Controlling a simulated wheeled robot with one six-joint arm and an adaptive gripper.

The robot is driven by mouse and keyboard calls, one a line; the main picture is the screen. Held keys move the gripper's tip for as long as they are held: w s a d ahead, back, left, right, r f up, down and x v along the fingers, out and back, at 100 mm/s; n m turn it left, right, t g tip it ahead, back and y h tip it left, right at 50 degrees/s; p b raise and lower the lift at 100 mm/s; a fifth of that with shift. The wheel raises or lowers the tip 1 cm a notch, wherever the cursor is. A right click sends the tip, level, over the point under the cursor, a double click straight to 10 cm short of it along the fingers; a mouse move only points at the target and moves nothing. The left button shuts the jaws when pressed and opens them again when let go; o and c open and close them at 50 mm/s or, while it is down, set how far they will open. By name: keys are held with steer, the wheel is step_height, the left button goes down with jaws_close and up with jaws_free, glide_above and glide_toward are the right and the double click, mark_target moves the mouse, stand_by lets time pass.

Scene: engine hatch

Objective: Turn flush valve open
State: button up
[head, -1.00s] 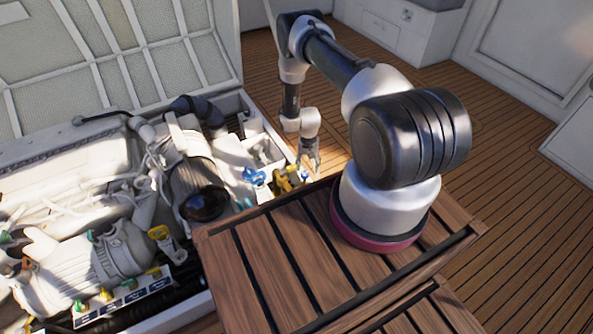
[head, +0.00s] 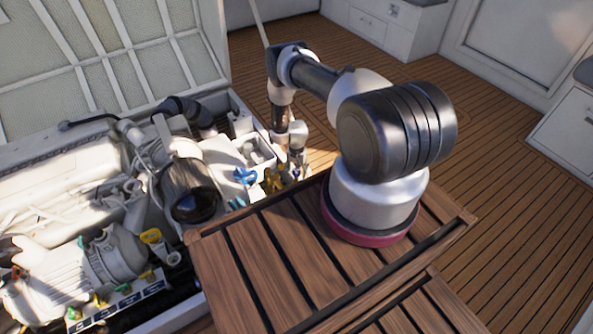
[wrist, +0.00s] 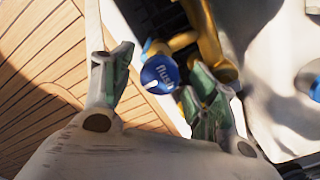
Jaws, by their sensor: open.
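The flush valve shows in the wrist view as a round blue cap (wrist: 160,74) marked "flush", beside yellow-brass pipework (wrist: 208,40). My gripper (wrist: 160,88) is open, with one green-padded finger on each side of the blue cap in that view. Whether either finger touches it I cannot tell. In the head view my gripper (head: 297,165) hangs at the right edge of the engine hatch, by the brass fittings (head: 273,180). The flush cap is not clearly visible there.
A blue valve handle (head: 245,176) sits just left of the brass fittings. The white engine (head: 60,190) and its hoses fill the hatch at left. The wooden slatted platform (head: 270,262) lies in front. The open hatch lid (head: 100,50) stands behind. Plank floor is clear at right.

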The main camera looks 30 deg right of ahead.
steer(key=c, duration=1)
steer(key=shift+c, duration=0.2)
steer(key=shift+n, duration=0.3)
steer(key=n, duration=0.3)
steer(key=shift+n, duration=0.3)
steer(key=n, duration=0.4)
steer(key=shift+n, duration=0.3)
steer(key=n, duration=0.4)
steer(key=shift+n, duration=2.5)
